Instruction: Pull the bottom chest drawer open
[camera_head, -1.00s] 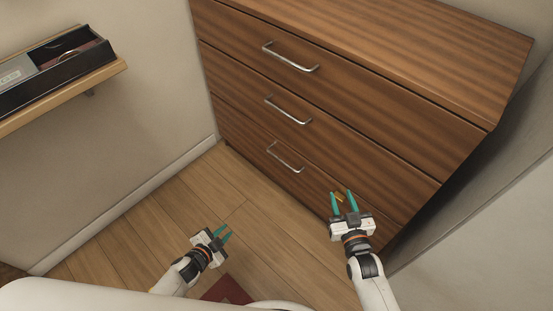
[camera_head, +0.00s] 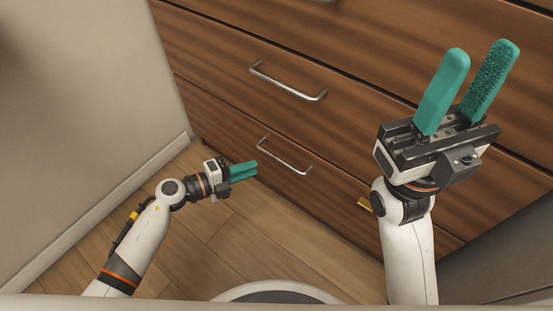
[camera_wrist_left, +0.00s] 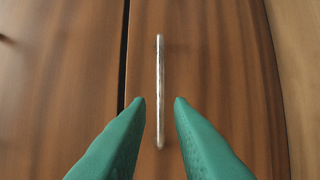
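The bottom drawer (camera_head: 330,190) of the wooden chest is closed, its front flush with the chest. Its silver bar handle (camera_head: 284,156) is in plain view in the head view. My left gripper (camera_head: 256,169) is just left of and below this handle, with its teal fingers pointing toward the drawer. In the left wrist view the fingers are apart and the handle (camera_wrist_left: 160,90) lies ahead between them, running upright in the picture; no contact shows. My right gripper (camera_head: 480,50) is raised in front of the chest at right, its fingers apart and empty.
The middle drawer with its silver handle (camera_head: 287,82) is above, also closed. A small yellow item (camera_head: 364,205) shows beside my right arm; what it is I cannot tell. Wooden floor (camera_head: 270,245) lies before the chest. A pale wall (camera_head: 80,120) stands at left.

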